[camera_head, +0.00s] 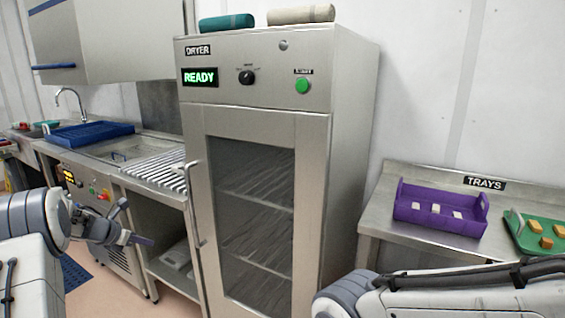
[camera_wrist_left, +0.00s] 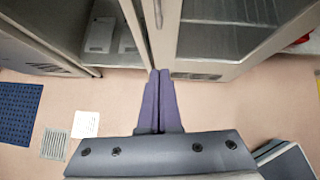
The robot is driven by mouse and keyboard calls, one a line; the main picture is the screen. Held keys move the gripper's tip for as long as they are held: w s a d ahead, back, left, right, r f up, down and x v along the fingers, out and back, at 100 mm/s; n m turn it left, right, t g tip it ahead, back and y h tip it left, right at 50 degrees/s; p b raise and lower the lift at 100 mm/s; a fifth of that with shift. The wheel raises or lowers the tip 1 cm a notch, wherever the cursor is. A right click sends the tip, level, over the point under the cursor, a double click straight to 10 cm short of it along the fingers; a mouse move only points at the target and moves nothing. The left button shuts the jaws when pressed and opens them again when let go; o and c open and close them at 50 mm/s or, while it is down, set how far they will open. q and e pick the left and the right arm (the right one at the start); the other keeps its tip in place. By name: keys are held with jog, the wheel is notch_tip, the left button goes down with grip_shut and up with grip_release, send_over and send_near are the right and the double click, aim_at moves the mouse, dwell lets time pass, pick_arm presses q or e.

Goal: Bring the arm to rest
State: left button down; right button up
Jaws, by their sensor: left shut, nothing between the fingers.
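My left gripper (camera_head: 146,241) reaches in from the left in the head view, in front of the open shelf unit beside the dryer. Its purple fingers are together with nothing between them, and they also show shut in the left wrist view (camera_wrist_left: 157,75), pointing toward the dryer's lower edge and the cabinet beside it. My right arm (camera_head: 450,295) crosses the bottom right of the head view, and its gripper is out of the picture.
The steel dryer (camera_head: 350,120) reads READY, and its glass door (camera_head: 250,215) is closed. A purple tray (camera_head: 440,226) and a green tray (camera_head: 515,236) stand on the right table. A blue rack (camera_head: 90,134) is by the sink. A blue mat (camera_wrist_left: 15,110) lies on the floor.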

pick_arm(q)
jog(key=w+d+r+n+t+y+p, duration=0.15)
jog(key=w+d+r+n, duration=0.25)
jog(key=d+r+n, duration=0.5)
jog(key=s+d+r+n+p, duration=0.1)
jog(key=s+d+r+n, duration=0.15)
jog(key=d, duration=0.25)
jog(key=s+d+r+n+y+p, duration=0.1)
jog(key=s+d+r+n, duration=0.15)
jog(key=d, duration=0.25)
jog(key=s+d+r+n+p, duration=0.1)
jog(key=s+d+r+n, duration=0.15)
jog(key=d, duration=0.35)
jog(key=s+d+f+n+g+p, duration=0.1)
jog(key=s+d+n+g, duration=0.2)
jog(key=s, duration=1)
jog(key=s+d+f+n+g+p, duration=0.1)
jog(key=s+d+n+g, duration=0.2)
jog(key=s+n, duration=0.5)
jog(key=s+d+f+n+g+p, duration=0.1)
jog(key=s+d+n+g, duration=0.3)
jog(key=s, duration=1.6)
jog(key=shift+d+f+n, duration=0.6)
jog(key=shift+d+n, duration=0.05)
jog(key=shift+d, duration=0.1)
jog(key=shift+a, duration=0.1)
